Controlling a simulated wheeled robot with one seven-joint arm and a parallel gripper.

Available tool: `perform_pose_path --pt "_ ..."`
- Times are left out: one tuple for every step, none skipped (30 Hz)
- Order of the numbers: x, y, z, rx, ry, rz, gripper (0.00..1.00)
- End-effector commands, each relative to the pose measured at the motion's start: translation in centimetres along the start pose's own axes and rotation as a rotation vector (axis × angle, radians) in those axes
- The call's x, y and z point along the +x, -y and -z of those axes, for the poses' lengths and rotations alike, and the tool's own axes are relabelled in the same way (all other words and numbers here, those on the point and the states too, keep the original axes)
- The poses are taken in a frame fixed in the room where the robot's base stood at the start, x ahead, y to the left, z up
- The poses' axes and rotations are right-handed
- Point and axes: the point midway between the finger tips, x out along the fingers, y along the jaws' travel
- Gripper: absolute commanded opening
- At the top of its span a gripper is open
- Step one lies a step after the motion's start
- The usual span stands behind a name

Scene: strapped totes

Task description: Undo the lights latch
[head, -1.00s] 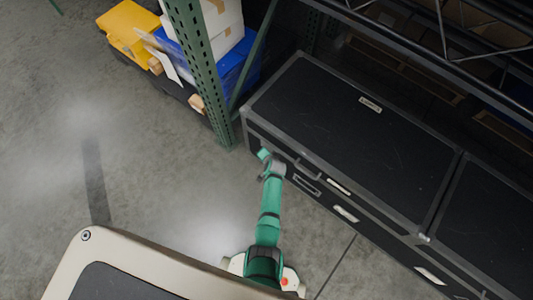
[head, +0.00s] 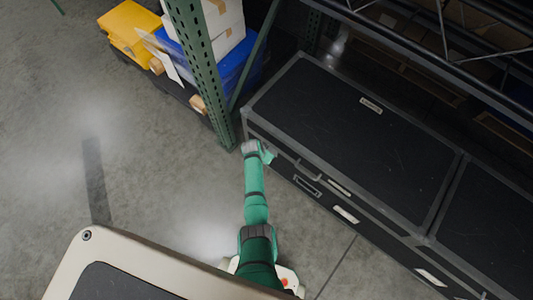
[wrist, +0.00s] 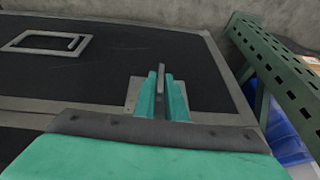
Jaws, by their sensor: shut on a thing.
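A long black case (head: 345,120) with grey metal edging stands under the rack, and its front also fills the left of the wrist view (wrist: 85,70). In the wrist view a thin grey latch tab (wrist: 161,70) stands out from a small grey plate (wrist: 131,95) on the case front. My gripper (wrist: 162,82) has its two teal fingers closed on this tab, one on each side. In the head view my gripper (head: 267,154) is at the left end of the case front, where the latch is too small to make out. No lettering is readable.
A green perforated rack post (head: 203,75) stands just left of the case and rises on the right in the wrist view (wrist: 285,75). Blue and yellow bins (head: 130,28) lie beyond it. A second black case (head: 490,215) adjoins on the right. The floor at left is clear.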

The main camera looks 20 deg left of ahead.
Motion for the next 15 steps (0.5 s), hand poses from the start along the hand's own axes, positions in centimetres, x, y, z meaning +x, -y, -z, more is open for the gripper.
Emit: perform_pose_path --pt "0.06 -0.04 -0.01 -0.008 0.001 -0.019 0.0" --pt "0.06 -0.02 -0.02 -0.01 0.001 -0.027 0.0" --pt "0.05 0.0 0.01 -0.015 0.001 -0.037 0.0" --pt "0.05 -0.01 0.03 -0.018 0.001 -0.045 0.0" --pt "0.05 -0.02 0.01 -0.02 0.001 -0.05 0.0" --pt "0.06 -0.02 -0.02 -0.023 0.001 -0.056 0.0" --pt "0.07 -0.03 -0.04 -0.024 0.001 -0.06 0.0" --pt "0.08 -0.03 -0.06 -0.025 0.002 -0.063 0.0" --pt "0.09 -0.04 -0.08 -0.027 0.002 -0.066 0.0" --pt "0.09 -0.04 -0.09 -0.027 0.002 -0.068 0.0" --pt "0.09 -0.04 -0.1 -0.028 0.002 -0.069 0.0" --pt "0.09 -0.04 -0.11 -0.028 0.002 -0.07 0.0" --pt "0.08 -0.04 -0.12 -0.028 0.002 -0.07 0.0" --pt "0.08 -0.05 -0.12 -0.029 0.002 -0.07 0.0" --pt "0.09 -0.06 -0.13 -0.028 0.002 -0.07 0.0"
